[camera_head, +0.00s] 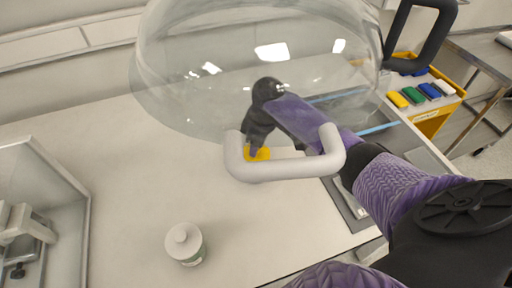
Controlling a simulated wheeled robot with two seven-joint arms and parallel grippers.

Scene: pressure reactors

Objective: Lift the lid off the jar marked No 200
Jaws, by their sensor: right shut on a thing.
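A small white jar (190,255) stands upright on the bench at the lower middle. Its white lid (183,238) sits on top, and its label is too small to read. My right arm comes in from the right, and its black gripper (257,150) points down behind a pale grey handle. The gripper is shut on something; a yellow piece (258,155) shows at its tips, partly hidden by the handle. The gripper is up and to the right of the jar, apart from it. My left gripper is not in view.
A large clear glass dome (200,70) fills the top middle, with the pale grey U-shaped handle (285,169) in front. A black handle (440,35) is at the upper right. A yellow tray (428,122) holds coloured blocks. A clear-walled box (75,190) stands at left. Bench around the jar is clear.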

